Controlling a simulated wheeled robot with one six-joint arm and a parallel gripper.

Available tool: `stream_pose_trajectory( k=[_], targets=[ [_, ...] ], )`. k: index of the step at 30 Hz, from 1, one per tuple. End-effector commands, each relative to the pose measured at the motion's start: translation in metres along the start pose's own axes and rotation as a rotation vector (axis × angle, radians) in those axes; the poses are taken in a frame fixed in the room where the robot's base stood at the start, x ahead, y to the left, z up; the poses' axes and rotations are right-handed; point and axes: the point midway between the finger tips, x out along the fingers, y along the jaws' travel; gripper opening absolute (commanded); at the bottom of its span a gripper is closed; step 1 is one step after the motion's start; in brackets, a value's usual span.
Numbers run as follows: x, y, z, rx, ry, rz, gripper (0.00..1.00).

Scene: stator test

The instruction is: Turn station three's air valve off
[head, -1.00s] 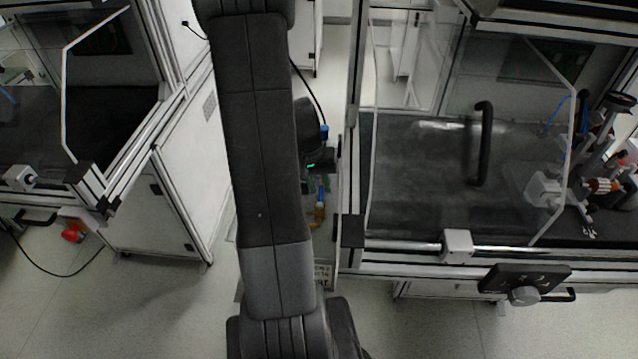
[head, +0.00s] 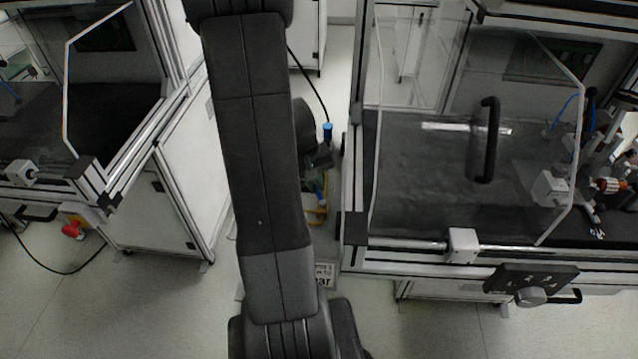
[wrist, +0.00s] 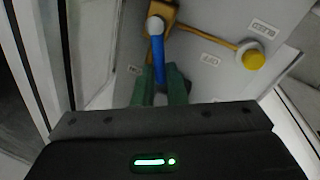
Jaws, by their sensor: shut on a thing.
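The valve's blue lever handle (wrist: 157,50) runs down the wrist view from a brass-coloured valve body (wrist: 160,14) on a pale panel (wrist: 215,85). My gripper (wrist: 161,74) has its two green fingers on either side of the handle's free end and is shut on it. In the head view, part of a blue handle (head: 320,192) shows beside my arm above a yellow pipe; my arm hides much of the panel.
A yellow pipe ends at a round yellow knob (wrist: 253,58) right of the valve. In the head view, a glass-fronted station (head: 400,262) stands close on the right and a white cabinet (head: 160,205) on the left. A blue-topped fitting (head: 327,131) stands beside my arm.

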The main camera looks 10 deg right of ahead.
Motion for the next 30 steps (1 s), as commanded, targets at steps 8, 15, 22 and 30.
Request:
stream_pose_trajectory(
  k=[8, 15, 22, 30],
  targets=[
    [-0.003, -0.013, 0.003, -0.261, 0.054, 0.001, 0.00],
    [-0.006, -0.021, 0.008, -0.483, 0.098, 0.001, 0.00],
    [-0.009, -0.029, 0.015, -0.697, 0.140, 0.000, 0.00],
    [-0.011, -0.035, 0.024, -0.923, 0.184, 0.000, 0.00]
  ],
)
